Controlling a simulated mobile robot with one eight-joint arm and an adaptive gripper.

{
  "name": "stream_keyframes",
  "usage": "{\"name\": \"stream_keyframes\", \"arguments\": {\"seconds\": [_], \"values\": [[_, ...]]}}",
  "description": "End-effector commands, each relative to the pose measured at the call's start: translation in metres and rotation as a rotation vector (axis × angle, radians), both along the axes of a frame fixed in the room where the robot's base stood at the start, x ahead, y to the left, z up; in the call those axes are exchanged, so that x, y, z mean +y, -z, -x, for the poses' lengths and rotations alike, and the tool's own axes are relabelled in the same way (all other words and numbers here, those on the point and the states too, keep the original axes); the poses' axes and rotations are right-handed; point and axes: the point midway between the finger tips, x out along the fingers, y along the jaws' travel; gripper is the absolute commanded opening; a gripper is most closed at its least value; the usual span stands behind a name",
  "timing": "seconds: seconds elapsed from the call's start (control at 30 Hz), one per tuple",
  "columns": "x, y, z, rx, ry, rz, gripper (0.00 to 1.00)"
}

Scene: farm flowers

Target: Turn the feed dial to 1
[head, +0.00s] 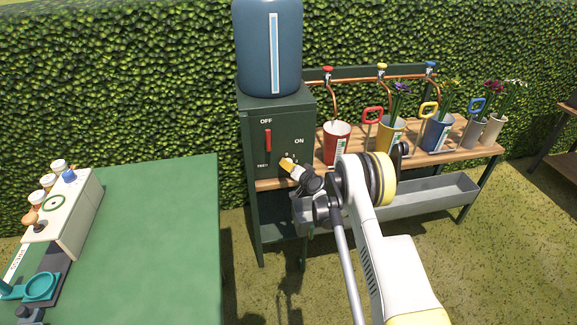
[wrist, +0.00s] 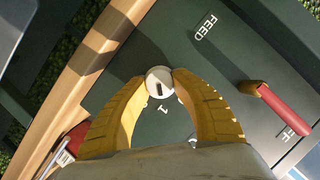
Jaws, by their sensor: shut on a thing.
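The feed dial (wrist: 159,76) is a small pale round knob on the dark green panel of the cabinet (head: 258,140). In the wrist view a short dark mark on its face lies on the side towards the printed "1" and points roughly at it. My gripper (wrist: 160,84) has its two yellow fingers closed on the knob from both sides. In the head view my gripper (head: 290,166) is at the lower right of the panel and hides the dial. The other numbers are mostly hidden by the fingers.
A red lever (head: 268,139) sits on the panel beside the dial, near OFF. A blue tank (head: 250,50) stands on the cabinet. The wooden shelf (head: 455,157) with flower buckets is to the right. A green table (head: 150,245) is at left.

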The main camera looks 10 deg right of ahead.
Motion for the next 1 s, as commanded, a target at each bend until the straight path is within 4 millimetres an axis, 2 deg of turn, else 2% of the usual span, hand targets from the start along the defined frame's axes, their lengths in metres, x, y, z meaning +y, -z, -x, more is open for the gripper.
{"name": "stream_keyframes", "arguments": {"seconds": [0.3,0.7,0.73,0.8,1.0], "values": [[-0.0003,-0.0021,-0.0018,-0.003,0.003,-0.08,0.0],[-0.0001,-0.0021,-0.0019,-0.003,0.002,-0.086,0.0],[-0.0001,-0.0021,-0.0019,-0.003,0.002,-0.086,0.36],[-0.0002,-0.0019,-0.0016,-0.003,0.003,-0.084,0.55],[-0.0001,-0.001,-0.0009,-0.001,0.001,-0.084,0.55]]}}
